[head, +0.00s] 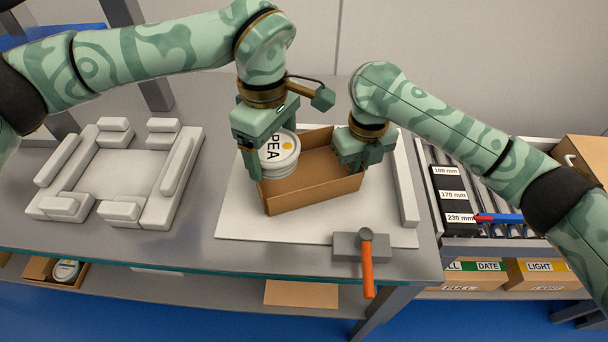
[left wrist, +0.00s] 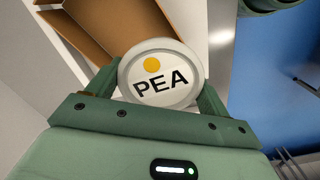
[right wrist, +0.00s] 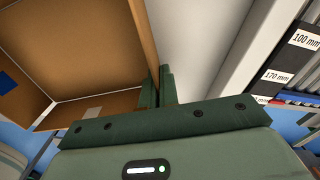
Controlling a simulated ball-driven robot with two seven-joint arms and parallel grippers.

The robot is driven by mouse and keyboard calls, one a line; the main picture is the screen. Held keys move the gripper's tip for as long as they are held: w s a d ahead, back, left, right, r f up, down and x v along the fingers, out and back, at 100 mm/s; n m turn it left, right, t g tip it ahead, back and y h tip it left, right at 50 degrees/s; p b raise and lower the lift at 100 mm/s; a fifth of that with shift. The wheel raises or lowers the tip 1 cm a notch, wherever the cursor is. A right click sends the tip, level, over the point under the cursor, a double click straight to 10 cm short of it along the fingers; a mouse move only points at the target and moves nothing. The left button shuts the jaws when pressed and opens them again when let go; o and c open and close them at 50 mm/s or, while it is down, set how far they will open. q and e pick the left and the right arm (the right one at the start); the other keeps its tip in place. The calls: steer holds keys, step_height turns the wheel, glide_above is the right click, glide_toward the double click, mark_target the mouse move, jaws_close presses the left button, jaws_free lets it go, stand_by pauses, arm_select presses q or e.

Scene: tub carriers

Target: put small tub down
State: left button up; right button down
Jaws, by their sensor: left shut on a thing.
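The small tub (head: 283,160) is round and white, with a lid marked PEA and a yellow dot. It shows at the open cardboard box's left end in the head view, lid facing up in the left wrist view (left wrist: 165,78). My left gripper (head: 254,160) is shut on the tub's sides. I cannot tell whether the tub touches the box floor. The box (head: 325,190) is open at the top and stands on a pale board. My right gripper (head: 358,163) is at its right end, fingers close together on its wall in the right wrist view (right wrist: 160,90).
The pale board (head: 240,225) lies on a grey table, with a raised strip at its right. A grey block with an orange-handled lever (head: 367,265) stands at its front edge. A white moulded tray (head: 120,175) is at left. A roller rack (head: 470,190) stands at right.

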mark_target(281, 130)
arm_select(q)
steer(key=n, duration=0.2)
steer(key=w+d+n, duration=0.1)
steer(key=n, duration=0.1)
steer(key=w+n, duration=0.1)
steer(key=n, duration=0.1)
steer(key=shift+d+r+n, duration=0.2)
steer(key=shift+d+n, duration=0.05)
steer(key=shift+n, duration=0.05)
steer(key=n, duration=0.1)
steer(key=w+n, duration=0.1)
steer(key=n, duration=0.1)
steer(key=shift+f, duration=0.1)
steer(key=n, duration=0.2)
steer(key=shift+w+a+n, duration=0.15)
steer(key=shift+w+n, duration=0.05)
steer(key=shift+n, duration=0.1)
steer(key=shift+w+n, duration=0.1)
steer(key=shift+n, duration=0.8)
steer(key=shift+f+n, duration=0.2)
steer(key=shift+n, duration=0.9)
step_height(281, 130, down, 10)
steer(key=shift+r, duration=0.1)
steer(key=o, duration=1.1)
steer(key=shift+c, duration=0.2)
